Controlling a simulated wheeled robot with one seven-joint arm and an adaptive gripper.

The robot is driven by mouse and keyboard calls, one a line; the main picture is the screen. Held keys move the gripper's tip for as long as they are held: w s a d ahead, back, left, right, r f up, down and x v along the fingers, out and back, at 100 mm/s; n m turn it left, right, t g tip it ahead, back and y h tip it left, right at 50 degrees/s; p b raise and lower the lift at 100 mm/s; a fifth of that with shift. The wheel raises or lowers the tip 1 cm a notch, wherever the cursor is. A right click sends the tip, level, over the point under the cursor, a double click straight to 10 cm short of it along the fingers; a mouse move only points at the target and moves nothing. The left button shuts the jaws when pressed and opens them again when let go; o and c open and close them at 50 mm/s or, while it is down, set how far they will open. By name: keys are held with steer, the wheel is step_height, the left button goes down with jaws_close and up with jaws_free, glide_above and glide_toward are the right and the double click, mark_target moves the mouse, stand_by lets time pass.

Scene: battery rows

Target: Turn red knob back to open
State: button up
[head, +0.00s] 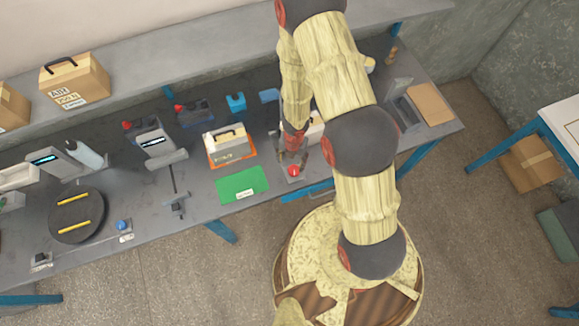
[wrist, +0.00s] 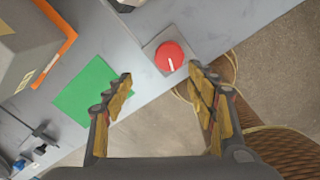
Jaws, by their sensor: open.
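The red knob (wrist: 169,57) is round with a white line on its face, set on a grey plate (wrist: 151,49) near the table's front edge. In the head view the knob (head: 294,170) shows just below my gripper (head: 291,157). In the wrist view my gripper (wrist: 160,84) is open and empty. Its fingers are spread to either side, with the knob ahead of the gap, nearer the right finger. I cannot tell from these views how far above the knob the fingertips are, and I see no contact.
A green mat (head: 242,185) lies left of the knob, with a box on an orange-edged tray (head: 233,163) behind it. A blue button (head: 122,226) and a round black plate (head: 77,234) are further left. The floor in front of the table is clear beside my base.

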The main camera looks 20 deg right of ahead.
mark_target(294, 169)
steer(key=d+m, duration=0.1)
steer(key=m, duration=0.2)
steer(key=shift+s+d+h, duration=0.15)
steer(key=shift+d+h, duration=0.15)
steer(key=shift+d, duration=0.05)
steer(key=shift+m, duration=0.3)
steer(key=shift+a+f+b, duration=0.1)
steer(key=shift+f+b, duration=2.1)
steer(key=shift+f, duration=1.7)
steer(key=shift+c, duration=1.2)
steer(key=c, duration=0.9)
